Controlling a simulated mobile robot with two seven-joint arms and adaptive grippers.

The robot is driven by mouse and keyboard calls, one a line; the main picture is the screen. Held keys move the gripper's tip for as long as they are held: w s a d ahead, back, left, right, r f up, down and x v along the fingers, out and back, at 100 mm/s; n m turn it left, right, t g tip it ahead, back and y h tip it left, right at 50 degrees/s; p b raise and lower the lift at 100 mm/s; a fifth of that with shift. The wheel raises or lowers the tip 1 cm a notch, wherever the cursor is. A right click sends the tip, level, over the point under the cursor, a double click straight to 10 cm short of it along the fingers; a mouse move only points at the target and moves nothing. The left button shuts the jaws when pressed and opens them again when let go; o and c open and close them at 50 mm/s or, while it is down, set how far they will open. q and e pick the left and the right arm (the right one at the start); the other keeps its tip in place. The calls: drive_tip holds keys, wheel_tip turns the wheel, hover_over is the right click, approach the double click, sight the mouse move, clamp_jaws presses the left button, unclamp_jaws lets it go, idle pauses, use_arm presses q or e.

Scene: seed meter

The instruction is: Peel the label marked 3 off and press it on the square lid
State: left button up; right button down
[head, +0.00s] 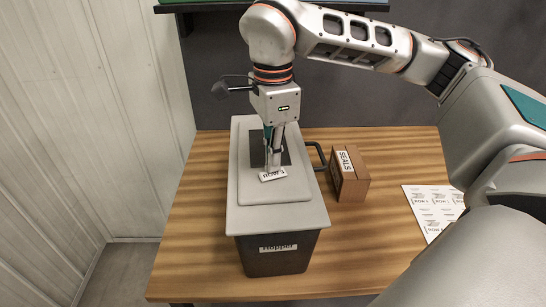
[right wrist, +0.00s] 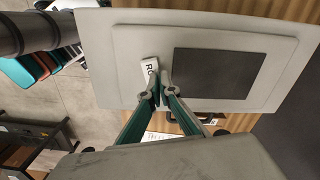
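The label (head: 273,174), a small white strip with ROW and what looks like a 3, is at the fingertips of my right gripper (head: 273,168). The fingers are close together on its edge. In the right wrist view the label (right wrist: 150,69) shows beside the fingertips (right wrist: 160,78), with part of its text hidden. The pale grey lid (head: 297,210) lies on the dark hopper (head: 275,262) and has a raised panel and a dark rectangle (right wrist: 214,74). The label is over the raised panel; I cannot tell whether it touches. My left gripper is out of view.
A white label sheet (head: 432,207) lies on the wooden table (head: 385,245) at the right. Bare table lies between box and sheet. A wall is at the left.

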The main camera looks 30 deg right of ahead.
drive_tip(key=shift+f, duration=0.3)
idle(0.5)
drive_tip(key=c, duration=2.2)
unclamp_jaws()
drive_tip(key=shift+r, duration=0.15)
drive_tip(key=shift+r+p, duration=0.85)
drive_tip(key=shift+r, duration=2.55)
